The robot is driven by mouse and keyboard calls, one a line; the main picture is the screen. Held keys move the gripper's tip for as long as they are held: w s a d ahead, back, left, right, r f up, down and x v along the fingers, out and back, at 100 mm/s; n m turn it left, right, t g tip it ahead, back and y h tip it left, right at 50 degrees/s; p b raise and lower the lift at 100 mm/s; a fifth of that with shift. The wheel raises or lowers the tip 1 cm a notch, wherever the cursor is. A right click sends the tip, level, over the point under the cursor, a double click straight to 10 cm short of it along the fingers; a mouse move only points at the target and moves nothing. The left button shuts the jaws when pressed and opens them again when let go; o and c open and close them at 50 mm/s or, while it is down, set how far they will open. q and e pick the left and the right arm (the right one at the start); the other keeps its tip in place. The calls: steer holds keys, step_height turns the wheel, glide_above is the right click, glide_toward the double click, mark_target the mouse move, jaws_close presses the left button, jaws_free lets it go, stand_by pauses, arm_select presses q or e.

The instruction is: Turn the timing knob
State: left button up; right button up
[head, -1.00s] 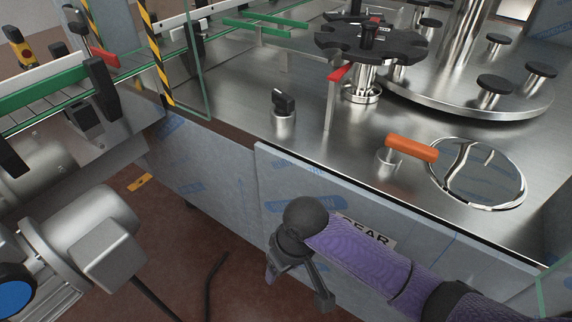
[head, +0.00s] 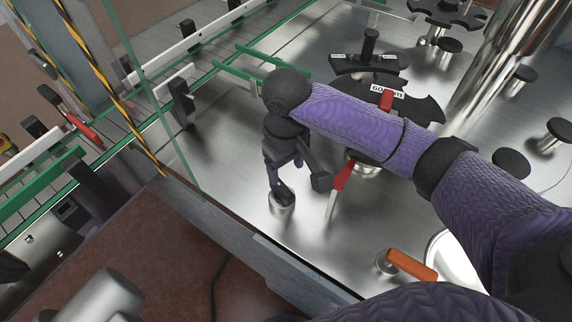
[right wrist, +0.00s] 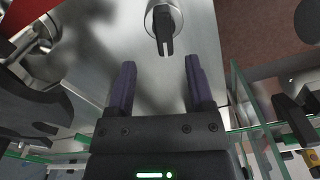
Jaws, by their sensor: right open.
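The timing knob looks to be the small black knob on a short silver post on the steel deck. In the head view the knob (head: 282,192) shows just below my right gripper (head: 299,182), partly covered by a finger. In the right wrist view the knob (right wrist: 164,38) is at the top centre, its black bar pointing towards the gripper. My right gripper (right wrist: 160,72) is open and empty. The knob lies just past the fingertips, roughly in line with the gap, and no contact shows. My left gripper is not in view.
A red-handled lever (head: 342,178) stands close to the right of the gripper. An orange handle (head: 412,265) is nearer the front edge. A clear guard panel (head: 160,90) and a green-railed conveyor (head: 40,185) are on the left. Black star wheels (head: 415,104) stand behind my arm.

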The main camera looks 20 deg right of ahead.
mark_target(286, 191)
steer(key=f, duration=0.2)
steer(key=f+b, duration=0.1)
steer(key=f, duration=0.5)
steer(key=shift+s+a+f+b, duration=0.15)
steer(key=shift+s+f+b, duration=0.1)
steer(key=shift+b, duration=0.15)
jaws_close()
